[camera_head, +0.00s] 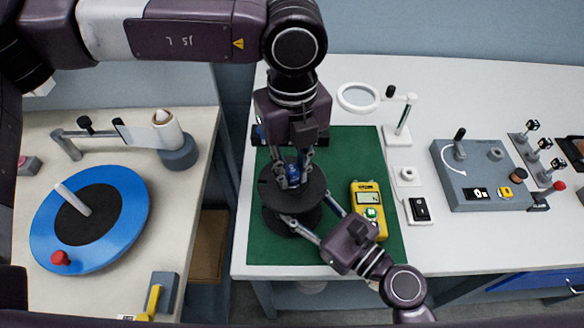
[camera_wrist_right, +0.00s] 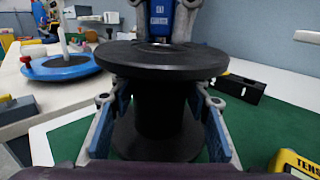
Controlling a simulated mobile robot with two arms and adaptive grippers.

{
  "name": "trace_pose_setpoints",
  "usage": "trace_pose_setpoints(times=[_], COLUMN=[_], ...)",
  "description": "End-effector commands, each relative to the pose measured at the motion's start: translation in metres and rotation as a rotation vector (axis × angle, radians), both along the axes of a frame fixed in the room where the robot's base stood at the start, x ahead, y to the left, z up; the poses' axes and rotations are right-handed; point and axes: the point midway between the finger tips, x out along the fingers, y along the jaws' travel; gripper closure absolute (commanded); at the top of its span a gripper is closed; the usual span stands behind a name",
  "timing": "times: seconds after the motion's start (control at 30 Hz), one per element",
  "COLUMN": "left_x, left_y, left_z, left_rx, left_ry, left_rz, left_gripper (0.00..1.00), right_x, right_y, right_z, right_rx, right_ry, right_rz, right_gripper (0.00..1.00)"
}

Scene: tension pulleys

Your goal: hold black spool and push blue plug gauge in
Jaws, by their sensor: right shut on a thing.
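The black spool (camera_head: 276,186) stands upright on the green mat (camera_head: 360,150); it also shows in the right wrist view (camera_wrist_right: 160,58). My right gripper (camera_head: 307,207) is shut on the spool, with one finger on each side of its core below the top flange. The blue plug gauge (camera_head: 292,174) is upright over the middle of the spool's top flange; its blue body with a white label also shows in the right wrist view (camera_wrist_right: 161,17). My left gripper (camera_head: 295,181) comes from above and is shut on the gauge.
A yellow tension meter (camera_head: 367,199) lies on the mat right of the spool. A black block (camera_head: 326,137) is behind it. A ring magnifier (camera_head: 358,97) and a grey fixture (camera_head: 470,178) stand right. A blue disc (camera_head: 128,222) sits on the left table, across a gap.

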Motion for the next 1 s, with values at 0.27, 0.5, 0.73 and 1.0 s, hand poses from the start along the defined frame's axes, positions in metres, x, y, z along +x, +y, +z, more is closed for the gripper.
trace_pose_setpoints(times=[0.27,0.5,0.73,1.0], left_x=[0.0,0.0,0.001,0.001], left_y=[0.0,0.0,0.0,0.0], left_z=[-0.001,0.008,0.051,0.102], left_rx=[0.001,0.0,-0.001,0.0], left_ry=[0.002,0.0,-0.002,-0.001], left_rz=[0.0,0.001,0.001,0.0], left_gripper=[0.64,0.64,0.64,0.64], right_x=[0.0,0.0,0.0,0.0], right_y=[0.0,0.0,0.0,0.0], right_z=[0.0,0.0,0.0,0.0], right_rx=[0.001,0.001,0.001,0.001], right_ry=[0.001,0.001,0.001,0.001], right_rz=[0.001,0.001,0.001,0.0], right_gripper=[0.87,0.87,0.87,0.87])
